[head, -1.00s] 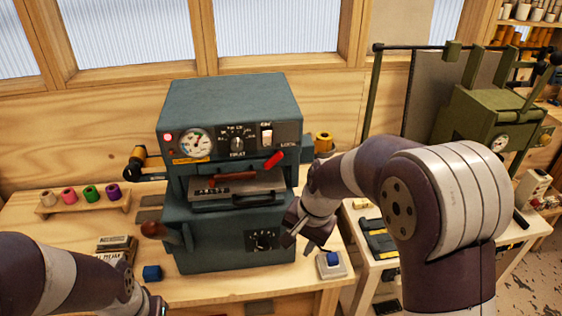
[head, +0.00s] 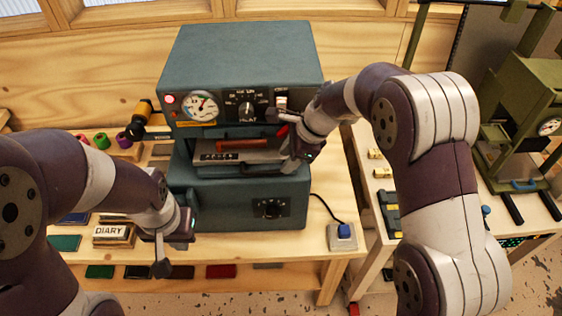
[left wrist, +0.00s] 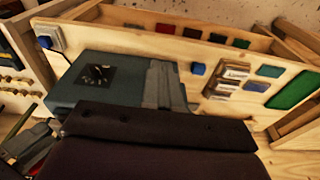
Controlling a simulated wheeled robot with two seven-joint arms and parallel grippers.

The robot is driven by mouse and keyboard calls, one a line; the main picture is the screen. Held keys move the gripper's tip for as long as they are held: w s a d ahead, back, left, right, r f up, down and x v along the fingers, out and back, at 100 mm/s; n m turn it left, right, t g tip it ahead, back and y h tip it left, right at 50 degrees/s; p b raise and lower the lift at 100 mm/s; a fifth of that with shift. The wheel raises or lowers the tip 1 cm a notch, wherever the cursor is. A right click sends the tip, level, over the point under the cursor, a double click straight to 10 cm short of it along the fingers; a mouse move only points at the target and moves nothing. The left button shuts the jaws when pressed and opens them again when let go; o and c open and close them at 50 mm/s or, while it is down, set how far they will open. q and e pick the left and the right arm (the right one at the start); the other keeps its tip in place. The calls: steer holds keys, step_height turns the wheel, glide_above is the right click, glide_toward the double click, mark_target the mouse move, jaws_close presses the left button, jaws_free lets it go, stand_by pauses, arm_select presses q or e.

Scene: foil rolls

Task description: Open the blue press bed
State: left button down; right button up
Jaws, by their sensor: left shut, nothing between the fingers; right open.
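The blue press (head: 245,65) stands on the wooden bench in the head view, with a gauge and a dial on its upper front. Its bed (head: 240,157) is a slot with a grey plate and a red-brown bar (head: 243,143) in it. A red lever (head: 283,131) is partly hidden by my right gripper (head: 303,152), which is open at the right end of the bed opening; contact is unclear. My left gripper (head: 164,258) is shut and empty, low in front of the press's left side. The press's lower body also shows in the left wrist view (left wrist: 85,95).
A small box with a blue button (head: 343,233) sits right of the press. A diary box (head: 113,234) lies at left. A lower shelf holds several coloured pads (head: 221,271). A green press (head: 515,100) stands on the right-hand table.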

mark_target(277, 172)
steer(key=x, duration=0.4)
steer(key=shift+s+a+f, duration=0.2)
steer(key=shift+a+f, duration=0.05)
steer(key=shift+a, duration=0.05)
steer(key=shift+w+d+f, duration=0.1)
steer(key=shift+w, duration=0.05)
steer(key=shift+c, duration=0.3)
jaws_close()
arm_select(q)
steer(key=shift+s+a+r, duration=0.1)
steer(key=shift+s+r, duration=0.1)
steer(key=shift+r, duration=0.2)
